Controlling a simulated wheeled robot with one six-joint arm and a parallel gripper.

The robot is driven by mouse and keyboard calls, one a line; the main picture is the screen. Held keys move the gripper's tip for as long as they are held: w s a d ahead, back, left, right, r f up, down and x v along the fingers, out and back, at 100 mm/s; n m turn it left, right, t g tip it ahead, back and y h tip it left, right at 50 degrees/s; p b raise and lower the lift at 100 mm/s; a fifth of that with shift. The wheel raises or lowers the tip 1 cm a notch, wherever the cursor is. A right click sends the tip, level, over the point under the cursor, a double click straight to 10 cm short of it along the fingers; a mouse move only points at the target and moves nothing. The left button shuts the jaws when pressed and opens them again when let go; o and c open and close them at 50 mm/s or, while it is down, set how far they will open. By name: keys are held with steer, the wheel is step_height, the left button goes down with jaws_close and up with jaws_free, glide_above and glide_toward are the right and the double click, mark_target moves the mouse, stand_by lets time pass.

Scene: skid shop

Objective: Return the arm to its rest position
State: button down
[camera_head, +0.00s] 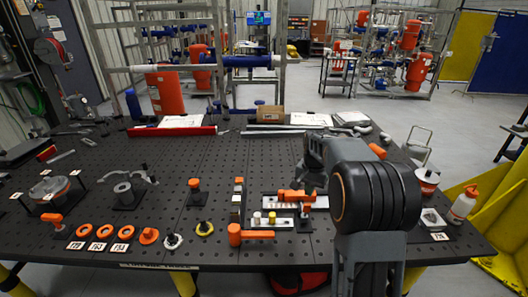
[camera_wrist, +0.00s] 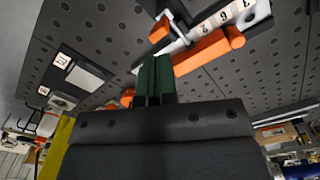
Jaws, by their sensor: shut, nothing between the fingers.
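My arm (camera_head: 375,195) rises at the right of the table in the head view, bent, with its dark links over the right half of the black perforated table (camera_head: 100,200). In the wrist view my gripper (camera_wrist: 154,80) shows two dark green fingers close together, shut, with nothing between them. The fingers appear just in front of an orange bar (camera_wrist: 208,50) and a light numbered strip (camera_wrist: 215,22); I cannot tell whether they touch. In the head view my fingertips cannot be made out.
Orange rings (camera_head: 103,231) with number tags lie front left. An orange-handled part (camera_head: 250,235) and orange and light parts (camera_head: 290,197) stand left of my arm. A white bottle (camera_head: 463,204) stands at the right edge. A red bar (camera_head: 172,131) lies at the back.

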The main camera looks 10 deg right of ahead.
steer(key=shift+w, duration=0.1)
steer(key=s+a+r+n+t, duration=0.2)
steer(key=s+a+n, duration=0.2)
steer(key=s, duration=0.7)
steer(key=s+a+r+n+t, duration=0.2)
steer(key=s+a, duration=0.4)
steer(key=s, duration=0.4)
steer(key=shift+s+a+r+n+t, duration=0.35)
steer(key=shift+r+n, duration=0.5)
steer(key=shift+n, duration=0.25)
